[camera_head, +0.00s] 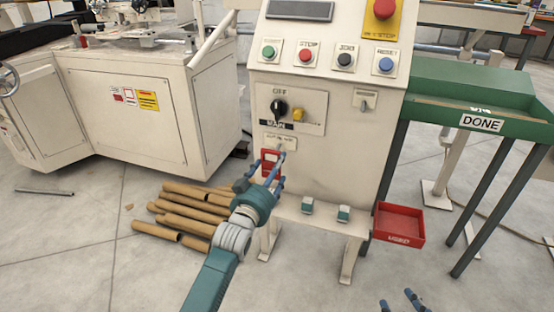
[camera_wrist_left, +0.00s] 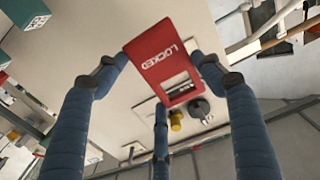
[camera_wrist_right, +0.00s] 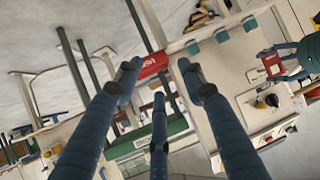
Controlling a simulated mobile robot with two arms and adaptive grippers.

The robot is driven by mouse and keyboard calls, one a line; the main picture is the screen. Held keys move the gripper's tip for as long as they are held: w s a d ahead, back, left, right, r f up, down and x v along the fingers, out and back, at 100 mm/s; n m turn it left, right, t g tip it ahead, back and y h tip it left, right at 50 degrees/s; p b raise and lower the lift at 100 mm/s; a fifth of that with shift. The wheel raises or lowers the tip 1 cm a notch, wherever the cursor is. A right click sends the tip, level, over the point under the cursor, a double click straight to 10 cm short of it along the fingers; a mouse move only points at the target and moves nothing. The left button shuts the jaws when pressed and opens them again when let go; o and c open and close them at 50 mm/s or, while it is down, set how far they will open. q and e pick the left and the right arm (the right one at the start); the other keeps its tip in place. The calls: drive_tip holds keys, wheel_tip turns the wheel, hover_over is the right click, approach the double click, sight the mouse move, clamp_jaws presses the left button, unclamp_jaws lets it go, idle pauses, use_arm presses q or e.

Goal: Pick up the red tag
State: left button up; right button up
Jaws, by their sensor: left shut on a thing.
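The red tag (camera_head: 270,160), marked LOCKED, is at the front of the cream control cabinet, below the OFF switch. It also shows in the left wrist view (camera_wrist_left: 155,52), between the blue fingers. My left gripper (camera_head: 268,175) is shut on the tag. From these views I cannot tell whether the tag still touches the cabinet. My right gripper (camera_head: 405,302) is low at the bottom edge of the head view. Its fingers (camera_wrist_right: 158,85) are spread apart with nothing between them.
The cabinet (camera_head: 330,175) carries several buttons and a black selector switch (camera_head: 279,107). A red bin (camera_head: 399,226) stands at its lower right, beside a green DONE table (camera_head: 450,105). Cardboard tubes (camera_head: 185,218) lie on the floor at left. Floor space in front is clear.

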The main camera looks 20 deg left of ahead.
use_arm(q)
drive_tip(key=s+p, duration=0.2)
drive_tip(key=s, duration=0.9)
drive_tip(key=shift+s+a, duration=0.2)
drive_tip(key=shift+s, duration=0.2)
use_arm(e)
drive_tip(key=s+d+f+g+h, duration=0.1)
drive_tip(key=s+d+f+g, duration=0.1)
drive_tip(key=s, duration=0.5)
drive_tip(key=s+d+f+g, duration=0.2)
drive_tip(key=s+f+g, duration=0.3)
drive_tip(key=s+f, duration=0.1)
drive_tip(key=shift+s+d+f+h, duration=0.25)
drive_tip(key=shift+s+d+h, duration=0.05)
drive_tip(key=shift+s+h, duration=0.1)
drive_tip(key=shift+w, duration=0.1)
